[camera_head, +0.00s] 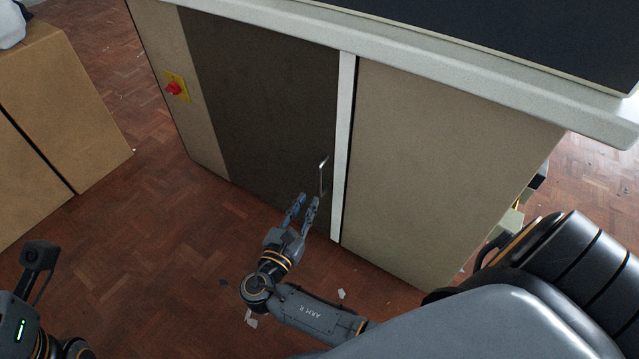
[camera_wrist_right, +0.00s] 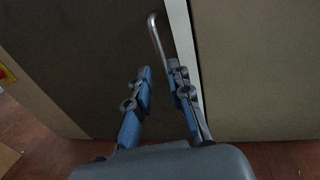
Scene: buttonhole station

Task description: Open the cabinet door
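The cabinet door (camera_head: 270,90) is a dark brown panel on the front of the cabinet, and it looks shut. Its metal bar handle (camera_head: 323,174) stands upright near the door's right edge, beside a white strip. My right gripper (camera_head: 308,200) is open, with its fingers pointing up toward the handle's lower part. In the right wrist view the handle (camera_wrist_right: 156,36) rises just beyond and between the two open fingertips (camera_wrist_right: 160,70); I cannot tell whether they touch it. My left gripper does not clearly show; only part of my left arm is at the lower left.
A red knob on a yellow plate (camera_head: 175,87) is on the cabinet's left front. A tan panel (camera_head: 440,160) lies right of the white strip (camera_head: 343,140). A cardboard-coloured box (camera_head: 70,110) stands at the left. The parquet floor (camera_head: 150,240) between is mostly clear, with small scraps.

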